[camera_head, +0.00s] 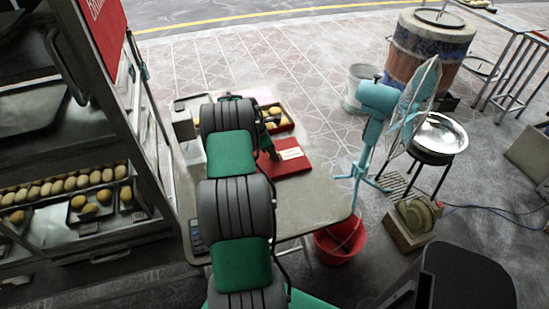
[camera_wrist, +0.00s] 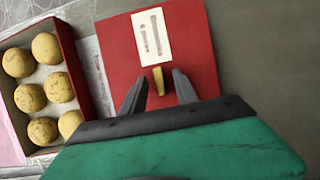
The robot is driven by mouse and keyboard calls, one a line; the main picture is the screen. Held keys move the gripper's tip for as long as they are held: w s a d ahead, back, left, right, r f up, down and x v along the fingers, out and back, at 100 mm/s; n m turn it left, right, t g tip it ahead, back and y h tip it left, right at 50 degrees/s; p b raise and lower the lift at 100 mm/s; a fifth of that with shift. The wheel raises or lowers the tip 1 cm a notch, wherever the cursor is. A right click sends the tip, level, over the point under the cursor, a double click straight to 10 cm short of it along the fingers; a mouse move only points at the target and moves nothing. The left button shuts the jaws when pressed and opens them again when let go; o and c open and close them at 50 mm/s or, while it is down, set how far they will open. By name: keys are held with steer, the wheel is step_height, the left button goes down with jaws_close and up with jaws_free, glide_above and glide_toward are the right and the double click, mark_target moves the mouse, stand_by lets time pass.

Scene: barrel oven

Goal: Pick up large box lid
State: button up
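The large box lid (camera_head: 292,166) is a flat red square with a white label, lying on the table right of the box. In the wrist view the lid (camera_wrist: 195,50) fills the upper middle, and a small yellow tab (camera_wrist: 158,80) shows below its label. My gripper (camera_wrist: 159,88) is open, its two dark fingers apart on either side of the tab. I cannot tell how far the fingertips are above the lid. In the head view my gripper (camera_head: 269,154) is at the lid's left side, and my arm hides part of the table.
An open red box (camera_wrist: 66,35) holds several round pastries, left of the lid. The table (camera_head: 312,203) is bare right of the lid. A turquoise fan (camera_head: 378,98) stands beyond its right edge, with a red bucket (camera_head: 336,250) below. A display cabinet (camera_head: 130,240) stands at the left.

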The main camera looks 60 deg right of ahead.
jaws_close()
stand_by(0.6)
